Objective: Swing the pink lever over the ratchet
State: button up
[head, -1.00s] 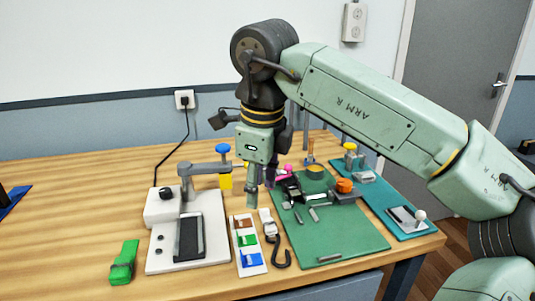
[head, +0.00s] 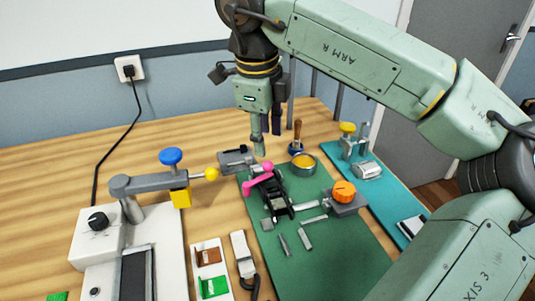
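The pink lever (head: 257,183) is in the middle of the head view, with a round pink knob at its far end. It sits at the far end of the black ratchet (head: 275,204), which lies on the green mat (head: 330,259). My gripper (head: 261,150) points down, with its fingertips just above and behind the pink knob in the picture. I cannot tell whether they touch it. One pale finger shows in front and a dark part behind it. The gap between the fingers is not clear. Nothing is seen held.
Left is a white device (head: 98,245) with a grey arm, blue knob (head: 171,156) and yellow ball (head: 211,174). Right of the ratchet is an orange knob (head: 344,191) on a grey block. A round tin (head: 303,164) stands behind. Loose grey pieces lie on the mat.

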aim_at(268, 163)
jog(key=f, duration=0.2)
jog(key=w+f, duration=0.1)
jog(key=f, duration=0.2)
jog(key=f+p, duration=0.1)
jog(key=f, duration=0.2)
jog(key=shift+w+d, duration=0.25)
jog(key=shift+w, duration=0.05)
grip_shut()
